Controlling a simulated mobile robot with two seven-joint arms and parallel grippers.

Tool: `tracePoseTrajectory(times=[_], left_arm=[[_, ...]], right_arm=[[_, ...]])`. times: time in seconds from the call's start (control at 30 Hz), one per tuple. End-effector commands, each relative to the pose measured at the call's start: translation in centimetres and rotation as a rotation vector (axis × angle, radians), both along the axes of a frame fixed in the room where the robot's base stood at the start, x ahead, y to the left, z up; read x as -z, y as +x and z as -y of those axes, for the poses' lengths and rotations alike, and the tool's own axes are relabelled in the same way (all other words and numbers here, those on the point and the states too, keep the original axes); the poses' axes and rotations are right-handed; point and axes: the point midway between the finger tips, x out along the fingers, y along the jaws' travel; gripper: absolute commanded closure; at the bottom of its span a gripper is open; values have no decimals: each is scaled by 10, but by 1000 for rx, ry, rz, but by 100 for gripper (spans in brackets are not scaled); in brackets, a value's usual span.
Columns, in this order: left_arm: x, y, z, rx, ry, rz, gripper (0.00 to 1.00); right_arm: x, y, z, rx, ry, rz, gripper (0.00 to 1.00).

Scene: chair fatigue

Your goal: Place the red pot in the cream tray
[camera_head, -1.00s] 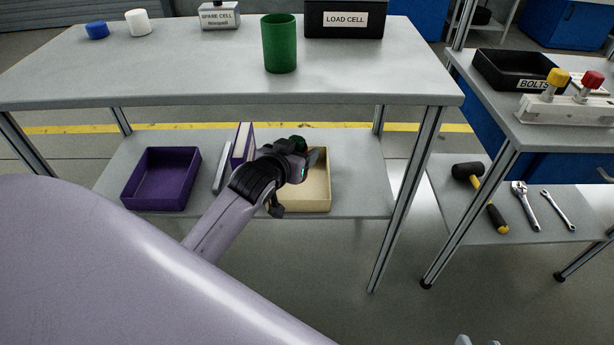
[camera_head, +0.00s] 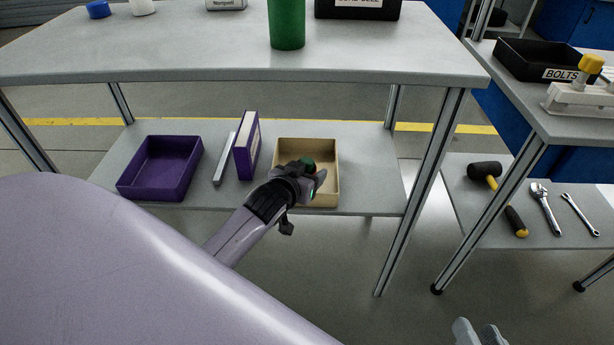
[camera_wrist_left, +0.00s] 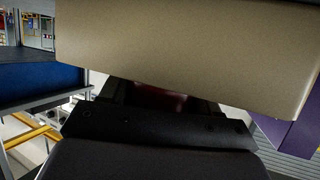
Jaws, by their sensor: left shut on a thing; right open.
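The cream tray (camera_head: 291,147) lies on the lower shelf, right of the purple-and-white upright box. My left gripper (camera_head: 318,182) is at the tray's front part and hides some of it. It is shut on the red pot; only a dark red patch of the pot (camera_wrist_left: 168,100) shows between the fingers in the left wrist view. In that view the tray's cream wall (camera_wrist_left: 190,50) fills the space close ahead. In the head view the pot is mostly hidden by the hand; whether it touches the tray floor cannot be told. My right gripper (camera_head: 478,335) is open and empty at the bottom edge.
A purple tray (camera_head: 160,168), a grey bar (camera_head: 225,158) and the purple-and-white box (camera_head: 247,145) stand left on the shelf. A table leg (camera_head: 425,190) stands right of the cream tray.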

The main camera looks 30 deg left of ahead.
Motion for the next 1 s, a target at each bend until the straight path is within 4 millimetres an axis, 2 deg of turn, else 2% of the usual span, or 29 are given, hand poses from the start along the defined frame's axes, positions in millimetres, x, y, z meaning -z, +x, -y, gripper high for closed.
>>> tracePoseTrajectory(times=[0.3,0.33,0.4,0.77,1.0], left_arm=[[1,0,0,0,0,2,69],[1,0,0,0,0,1,32],[1,0,0,0,0,1,13],[-4,0,0,0,1,3,13],[-17,-28,5,1,0,0,13]], right_arm=[[0,0,0,1,-3,3,57],[-1,0,1,1,-4,4,57],[-1,0,1,1,-4,4,57],[-3,0,0,1,-1,3,57],[-13,1,4,7,-27,2,57]])
